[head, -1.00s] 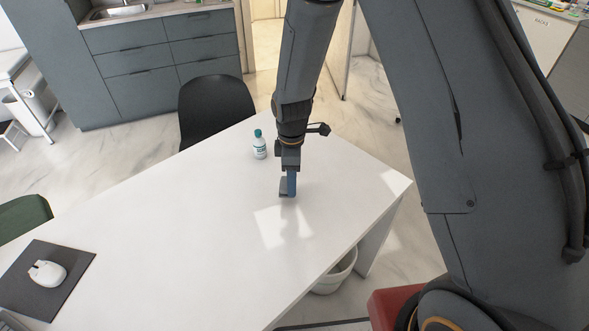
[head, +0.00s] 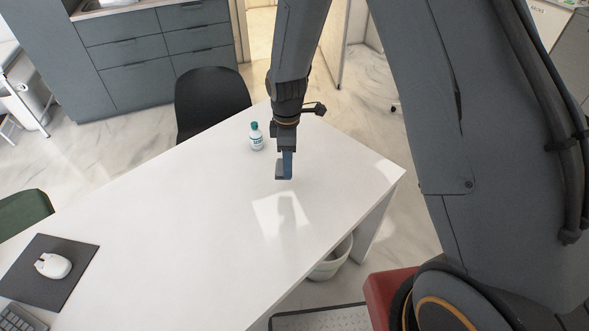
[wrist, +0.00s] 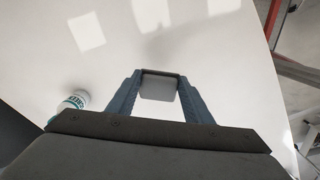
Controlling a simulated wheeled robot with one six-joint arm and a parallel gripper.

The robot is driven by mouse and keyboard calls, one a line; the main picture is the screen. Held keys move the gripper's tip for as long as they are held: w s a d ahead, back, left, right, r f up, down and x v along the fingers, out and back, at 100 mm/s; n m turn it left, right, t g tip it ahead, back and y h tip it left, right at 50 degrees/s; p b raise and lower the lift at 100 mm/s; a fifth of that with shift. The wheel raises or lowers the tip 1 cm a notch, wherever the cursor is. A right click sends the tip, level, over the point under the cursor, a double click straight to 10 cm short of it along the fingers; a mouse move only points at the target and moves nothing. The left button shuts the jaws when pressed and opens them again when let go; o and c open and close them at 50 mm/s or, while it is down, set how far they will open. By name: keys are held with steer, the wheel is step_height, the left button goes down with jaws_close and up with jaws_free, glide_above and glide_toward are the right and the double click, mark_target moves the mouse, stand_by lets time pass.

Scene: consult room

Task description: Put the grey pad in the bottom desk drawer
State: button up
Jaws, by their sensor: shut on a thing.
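My gripper (head: 284,167) is shut on the grey pad (head: 279,170), a small grey piece between its blue fingers. The pad also shows between the fingertips in the wrist view (wrist: 160,86). The gripper points down and holds the pad a little above the white desk (head: 190,215), with a reflection below it. No desk drawer shows in either view.
A white bottle with a teal cap (head: 256,137) stands on the desk just left of the gripper. A mouse (head: 53,265) lies on a dark mat (head: 65,289) at the left. A bin (head: 333,262) stands below the desk's right edge. A black chair (head: 212,103) is behind.

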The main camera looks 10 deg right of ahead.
steer(key=d+f+m, duration=0.1)
steer(key=d+m, duration=0.3)
steer(key=m, duration=0.1)
steer(key=d+f+m+b, duration=0.1)
steer(key=d+m, duration=0.3)
steer(key=s+d+f+m, duration=0.1)
steer(key=d+m, duration=0.3)
steer(key=m, duration=0.1)
steer(key=shift+d+f+m+b, duration=0.3)
steer(key=shift+d+f, duration=0.05)
steer(key=shift+s+d+f+m, duration=0.1)
steer(key=shift+d+m, duration=0.3)
steer(key=shift+m, duration=0.1)
steer(key=shift+s+d+f+m, duration=0.1)
steer(key=shift+d+m, duration=0.25)
steer(key=shift+m, duration=0.15)
